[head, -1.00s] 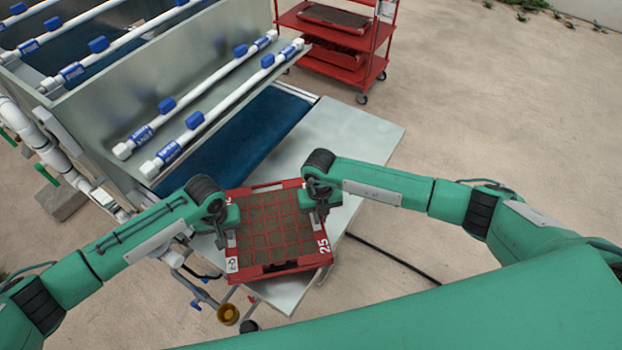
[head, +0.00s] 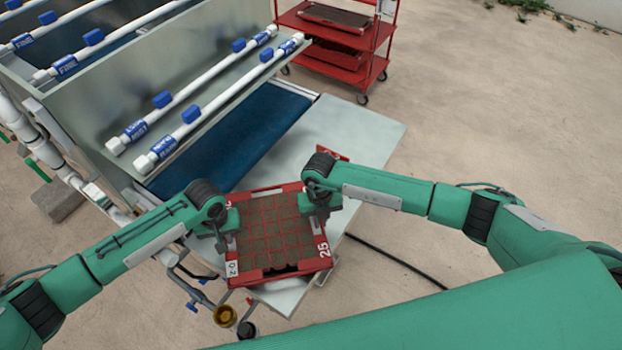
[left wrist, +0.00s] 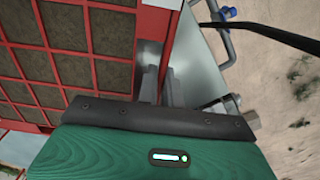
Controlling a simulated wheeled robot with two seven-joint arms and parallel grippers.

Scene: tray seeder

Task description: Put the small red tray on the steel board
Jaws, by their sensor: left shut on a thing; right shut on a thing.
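The small red tray (head: 262,275) is filled with brown soil in a grid of cells. It is held between my two grippers, over the near end of the steel board (head: 362,130). My left gripper (head: 227,228) is shut on the tray's left side. My right gripper (head: 318,205) is shut on its right side. In the left wrist view the tray (left wrist: 148,55) fills the upper left, with the left gripper's fingers (left wrist: 155,85) at its rim. I cannot tell whether the tray's underside touches the board.
A blue belt (head: 240,140) runs beside the board, under white pipes with blue fittings (head: 200,105). A red cart (head: 340,70) with trays stands at the back. A black cable (head: 400,265) lies on the floor at right. The board's far part is clear.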

